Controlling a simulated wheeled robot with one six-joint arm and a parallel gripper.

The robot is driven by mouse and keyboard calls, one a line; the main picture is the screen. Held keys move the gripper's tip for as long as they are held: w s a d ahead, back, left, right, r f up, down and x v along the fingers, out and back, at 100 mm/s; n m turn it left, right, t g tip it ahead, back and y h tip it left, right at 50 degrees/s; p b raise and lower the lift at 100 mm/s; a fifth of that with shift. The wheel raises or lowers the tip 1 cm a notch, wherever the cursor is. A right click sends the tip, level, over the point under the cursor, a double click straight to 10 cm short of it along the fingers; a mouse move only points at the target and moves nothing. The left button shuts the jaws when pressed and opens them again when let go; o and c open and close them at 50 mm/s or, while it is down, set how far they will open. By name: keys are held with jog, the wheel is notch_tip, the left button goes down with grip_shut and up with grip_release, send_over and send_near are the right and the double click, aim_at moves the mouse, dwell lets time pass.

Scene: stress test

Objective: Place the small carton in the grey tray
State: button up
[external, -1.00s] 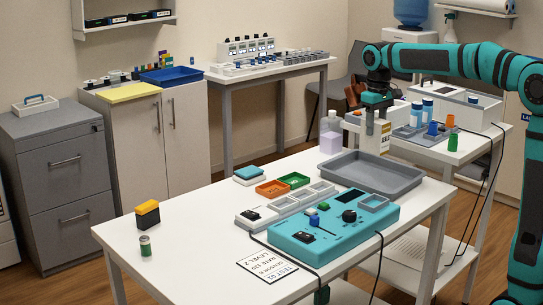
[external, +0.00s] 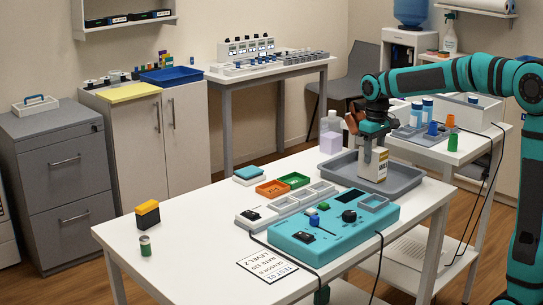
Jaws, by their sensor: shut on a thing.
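My gripper (external: 374,146) points down over the grey tray and is shut on the small carton. The small carton (external: 376,166) is white with a yellowish printed side and looks upright. It is inside the outline of the grey tray (external: 408,185), low between its walls. I cannot tell whether its base touches the tray floor. The grey tray is shallow and rectangular and sits at the back right of the white table. No other thing shows in it.
A teal control box (external: 335,226) stands in front of the tray. The table's left part is mostly clear.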

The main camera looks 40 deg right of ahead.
jog(key=o, duration=1)
jog(key=shift+f, duration=0.15)
notch_tip(320, 180, up, 12)
jog(key=s+a+r+t, duration=0.3)
jog(key=s+t, duration=0.2)
jog(key=s, duration=0.4)
jog(key=s+a+r+t, duration=0.3)
jog(key=s+t, duration=0.3)
jog(key=s, duration=0.4)
jog(key=s+a+r+t, duration=0.3)
jog(key=s+t, duration=0.3)
jog(key=s, duration=0.4)
jog(key=shift+a+r, duration=0.25)
jog(key=shift+r, duration=0.65)
